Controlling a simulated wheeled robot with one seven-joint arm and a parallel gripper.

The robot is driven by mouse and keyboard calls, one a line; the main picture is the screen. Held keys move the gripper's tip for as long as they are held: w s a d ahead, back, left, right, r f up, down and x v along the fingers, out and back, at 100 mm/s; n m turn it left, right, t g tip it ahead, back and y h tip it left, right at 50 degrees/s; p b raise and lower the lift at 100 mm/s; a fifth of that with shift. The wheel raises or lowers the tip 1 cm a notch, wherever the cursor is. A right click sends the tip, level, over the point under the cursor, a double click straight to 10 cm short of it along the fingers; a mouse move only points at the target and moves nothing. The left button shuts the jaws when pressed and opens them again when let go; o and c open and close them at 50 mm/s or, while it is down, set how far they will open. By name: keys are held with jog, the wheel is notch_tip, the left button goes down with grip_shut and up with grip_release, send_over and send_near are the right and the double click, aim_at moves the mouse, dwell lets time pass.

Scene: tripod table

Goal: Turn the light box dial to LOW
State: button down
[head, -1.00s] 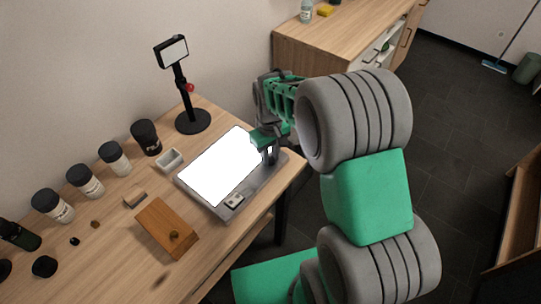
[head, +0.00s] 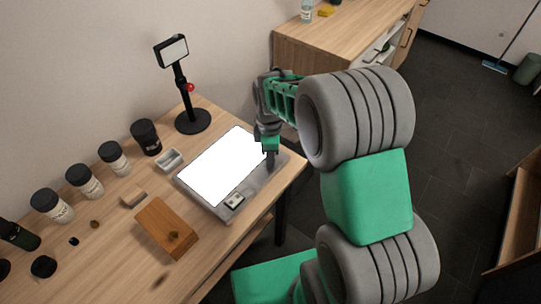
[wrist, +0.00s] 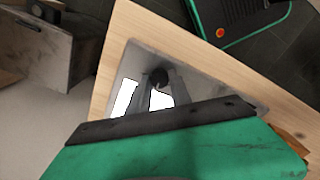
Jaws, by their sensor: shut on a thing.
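The light box (head: 225,211) is a flat grey case with a lit, bright white panel, lying on the wooden table. Its dial (wrist: 160,77) is a dark round knob on the grey right-hand margin, seen in the wrist view. My gripper (head: 271,164) points down over that margin; in the wrist view its two fingers (wrist: 161,88) are shut on the dial, one on each side. In the head view the dial is hidden by my gripper. No dial marking or pointer can be read.
A small switch-like part (head: 234,201) sits on the light box's front margin. A wooden block (head: 166,229) and a small grey tray (head: 169,160) lie to the left. A black stand (head: 192,121) is behind, with several dark-lidded jars further left.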

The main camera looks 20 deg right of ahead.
jog(key=n, duration=1.2)
jog(key=shift+n, duration=0.4)
dwell(0.3)
jog(key=c, duration=1.2)
grip_release()
jog(key=shift+o, duration=0.2)
notch_tip(320, 180, up, 8)
jog(key=shift+f+b, duration=0.1)
jog(key=shift+b, duration=0.3)
